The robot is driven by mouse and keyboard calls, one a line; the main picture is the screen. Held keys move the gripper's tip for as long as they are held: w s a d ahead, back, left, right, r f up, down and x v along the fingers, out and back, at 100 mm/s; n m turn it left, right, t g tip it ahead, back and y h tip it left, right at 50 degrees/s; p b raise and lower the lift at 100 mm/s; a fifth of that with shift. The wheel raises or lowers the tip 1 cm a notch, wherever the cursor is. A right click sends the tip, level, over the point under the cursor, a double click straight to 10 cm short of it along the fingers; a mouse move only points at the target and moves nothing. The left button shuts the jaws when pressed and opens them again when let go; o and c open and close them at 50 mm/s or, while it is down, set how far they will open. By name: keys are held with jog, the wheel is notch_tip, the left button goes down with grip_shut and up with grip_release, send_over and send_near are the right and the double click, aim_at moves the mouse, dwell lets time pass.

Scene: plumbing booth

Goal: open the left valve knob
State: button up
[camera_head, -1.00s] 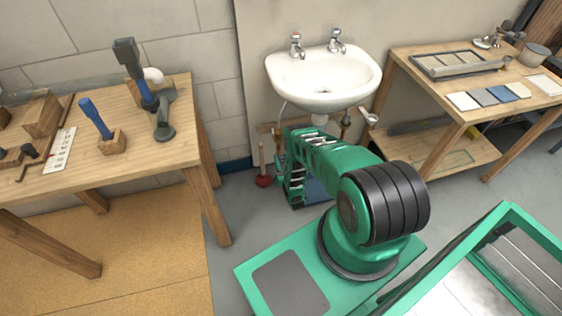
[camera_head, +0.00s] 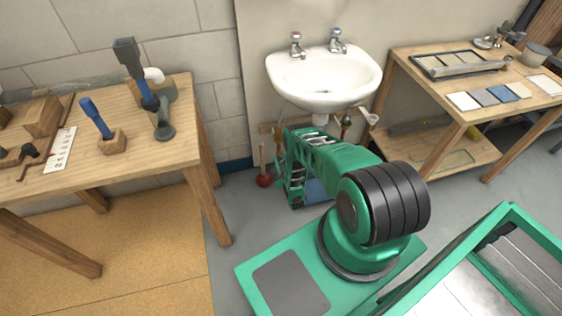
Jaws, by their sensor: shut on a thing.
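The white sink (camera_head: 322,80) hangs on the wall at the upper middle, with two chrome taps on its back edge, the left tap (camera_head: 296,44) and the right tap (camera_head: 337,41). A thin supply hose runs down from the sink's left side toward a wooden strip (camera_head: 266,128) on the wall. My green arm (camera_head: 335,155) reaches in below the sink and covers most of that area. I cannot make out the left valve knob. My gripper's fingers are hidden behind my own arm.
A wooden workbench (camera_head: 80,150) with hammers and blocks stands at the left. Another bench (camera_head: 425,80) with tiles and a tray stands at the right. A red plunger (camera_head: 264,181) stands on the floor left of my arm. Grey floor shows between the benches.

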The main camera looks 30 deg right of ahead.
jog(key=n, duration=0.4)
jog(key=shift+a+f+n, duration=0.15)
jog(key=shift+n, duration=0.15)
jog(key=n, duration=0.4)
jog(key=shift+a+n, duration=0.15)
jog(key=shift+n, duration=0.15)
jog(key=o, duration=1.1)
jog(key=shift+c, duration=0.2)
